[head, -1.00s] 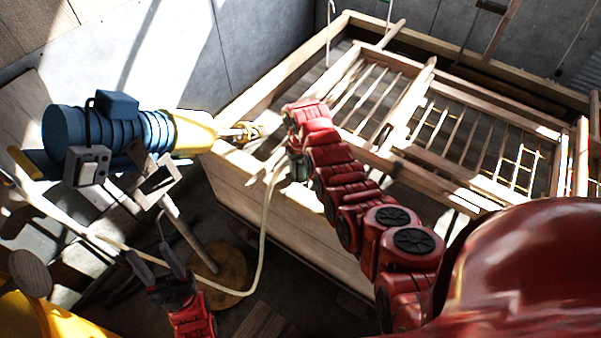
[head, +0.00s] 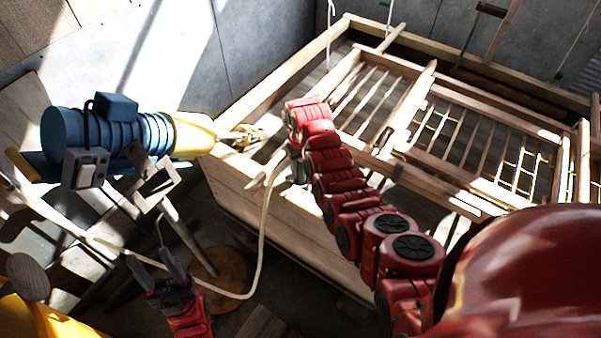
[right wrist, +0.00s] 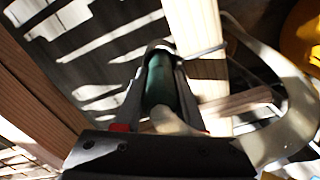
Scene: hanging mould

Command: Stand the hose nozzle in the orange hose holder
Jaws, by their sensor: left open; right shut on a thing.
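The hose nozzle (right wrist: 160,84) is a dark green cylinder in the right wrist view. My right gripper (right wrist: 161,52) is shut around it, with one finger on each side. A cream hose (right wrist: 292,112) runs from its near end and loops to the right. In the head view my right gripper (head: 291,163) hangs beside the near left corner of the wooden frame, and the hose (head: 264,225) drops from it. My left gripper (head: 159,262) is open and empty at the lower left, with the hose passing near its fingers. I cannot make out an orange hose holder with certainty.
A blue motor (head: 120,138) with a yellow end (head: 192,137) stands at the left. The big slatted wooden frame (head: 235,182) fills the right and centre. A yellow thing (head: 28,322) is at the bottom left. An orange-yellow thing (right wrist: 304,35) shows in the right wrist view.

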